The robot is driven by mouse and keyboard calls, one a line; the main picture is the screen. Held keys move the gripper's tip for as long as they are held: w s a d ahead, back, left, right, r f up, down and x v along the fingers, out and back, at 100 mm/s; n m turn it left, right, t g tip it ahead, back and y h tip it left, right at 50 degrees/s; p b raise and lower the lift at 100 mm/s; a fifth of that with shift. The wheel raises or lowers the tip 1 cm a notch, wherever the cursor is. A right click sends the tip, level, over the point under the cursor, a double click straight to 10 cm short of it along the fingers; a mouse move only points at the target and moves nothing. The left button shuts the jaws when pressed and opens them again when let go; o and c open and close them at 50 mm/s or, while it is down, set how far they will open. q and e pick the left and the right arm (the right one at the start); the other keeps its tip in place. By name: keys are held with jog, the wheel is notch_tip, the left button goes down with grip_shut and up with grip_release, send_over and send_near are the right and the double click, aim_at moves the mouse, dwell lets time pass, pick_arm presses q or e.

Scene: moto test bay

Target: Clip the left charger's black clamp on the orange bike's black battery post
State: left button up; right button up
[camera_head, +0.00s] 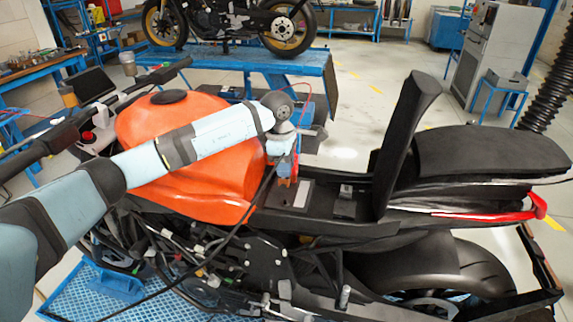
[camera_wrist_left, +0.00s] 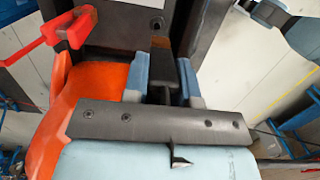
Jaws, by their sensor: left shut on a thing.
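My left gripper (camera_head: 284,172) reaches over the orange bike's tank (camera_head: 215,180). In the left wrist view its two blue fingers (camera_wrist_left: 161,80) are shut on the black clamp (camera_wrist_left: 160,72). The clamp's brownish jaw tip points at a round post (camera_wrist_left: 157,23) on the dark battery (camera_wrist_left: 118,20). The tip shows just short of the post; contact cannot be told. The battery (camera_head: 290,196) sits in the frame ahead of the seat. A red clamp (camera_wrist_left: 75,30) lies at the battery's left edge. A light-blue gripper (camera_wrist_left: 270,13), seemingly my right one, shows partly at top right; its jaw state is unclear.
A black cable (camera_head: 222,245) runs from my left gripper down across the bike's side. The upright seat pad (camera_head: 405,140) stands to the right of the battery. A second bike (camera_head: 225,22) stands on a blue lift table (camera_head: 235,62) behind. Floor beyond the bike is mostly clear.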

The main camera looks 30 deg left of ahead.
aim_at(286, 183)
pick_arm(q)
jog(key=shift+w+f+b, duration=0.15)
jog(key=shift+f+b, duration=0.15)
jog(key=shift+f, duration=0.3)
jog(key=shift+f+b, duration=1.05)
jog(key=shift+f, duration=1.35)
jog(key=shift+b, duration=0.5)
jog(key=shift+f+b, duration=0.4)
jog(key=shift+f, duration=0.15)
jog(key=o, duration=1)
jog(key=shift+c, duration=0.2)
jog(key=shift+r, duration=0.1)
jog(key=r, duration=0.4)
jog(key=a+r+b, duration=0.1)
jog(key=r, duration=0.8)
jog(key=shift+s+a+r, duration=0.25)
